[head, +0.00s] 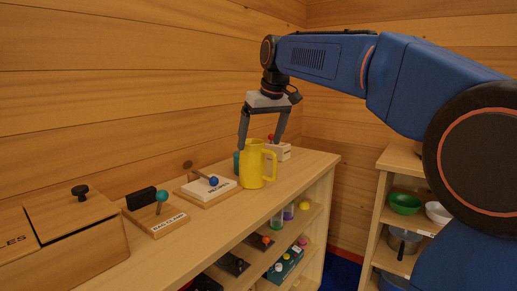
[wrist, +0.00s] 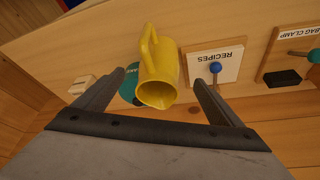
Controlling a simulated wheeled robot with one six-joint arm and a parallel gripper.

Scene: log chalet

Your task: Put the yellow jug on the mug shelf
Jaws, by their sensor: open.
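The yellow jug (head: 252,166) stands upright on the wooden counter top, its handle to the right in the head view. My gripper (head: 261,144) is open and points down above and around the jug's upper part, one finger on each side. In the wrist view the jug (wrist: 158,75) lies between the two open fingers (wrist: 160,85), with gaps visible on both sides. Its spout faces the camera and its handle points away. I cannot tell which shelf is the mug shelf; no label naming it is readable.
A teal object (head: 236,162) and a white block (head: 279,151) are close behind the jug. The recipes board (head: 208,190) with a blue knob is just left of it. Open shelves below hold cups (head: 277,221). A right-hand shelf unit holds a green bowl (head: 404,203).

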